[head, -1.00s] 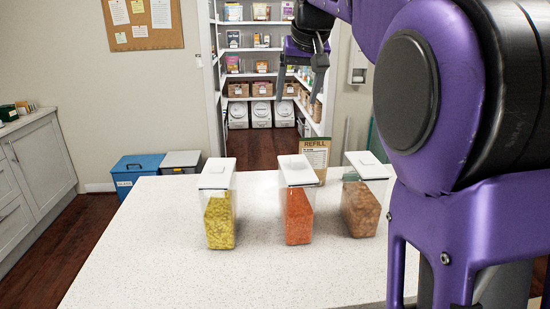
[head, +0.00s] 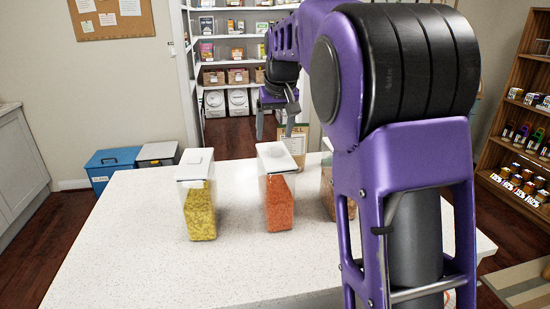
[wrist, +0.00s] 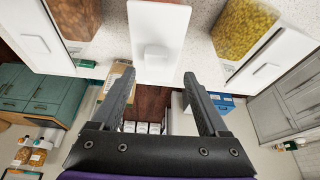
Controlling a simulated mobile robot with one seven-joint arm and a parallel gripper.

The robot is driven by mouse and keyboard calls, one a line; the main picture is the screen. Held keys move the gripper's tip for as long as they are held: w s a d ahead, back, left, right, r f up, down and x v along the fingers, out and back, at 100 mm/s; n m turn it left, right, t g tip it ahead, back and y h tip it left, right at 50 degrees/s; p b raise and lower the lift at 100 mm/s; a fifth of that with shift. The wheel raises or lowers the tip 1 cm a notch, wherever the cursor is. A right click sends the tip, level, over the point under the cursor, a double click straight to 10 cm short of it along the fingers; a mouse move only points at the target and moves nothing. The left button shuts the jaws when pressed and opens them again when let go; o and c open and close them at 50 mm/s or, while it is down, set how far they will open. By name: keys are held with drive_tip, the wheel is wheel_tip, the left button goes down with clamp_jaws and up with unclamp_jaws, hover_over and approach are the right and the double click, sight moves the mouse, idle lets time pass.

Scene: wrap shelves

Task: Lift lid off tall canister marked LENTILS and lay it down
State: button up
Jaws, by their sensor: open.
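Three tall clear canisters with white lids stand upright in a row on the counter. The left one (head: 199,212) holds yellow contents, the middle one (head: 279,204) orange-red contents, and the right one (head: 327,190) brown contents, mostly hidden behind my arm. No LENTILS marking is readable on any of them. The middle canister's lid (head: 276,157) is on; in the wrist view a white lid (wrist: 158,30) with a raised grip lies just beyond my fingertips, centred between them. My gripper (head: 276,122) is open and empty, above and behind the middle canister; its fingers also show in the wrist view (wrist: 159,76).
The white speckled counter (head: 130,250) has free room at the front and left. A brown REFILL bag (head: 298,145) stands behind the canisters. Blue and grey bins (head: 112,163) stand on the floor beyond. A wooden shelf (head: 520,150) is at the right.

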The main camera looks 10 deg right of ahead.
sight(275, 146)
drive_tip(key=x, duration=0.5)
drive_tip(key=shift+d+f, duration=0.15)
drive_tip(key=shift+d, duration=0.25)
clamp_jaws()
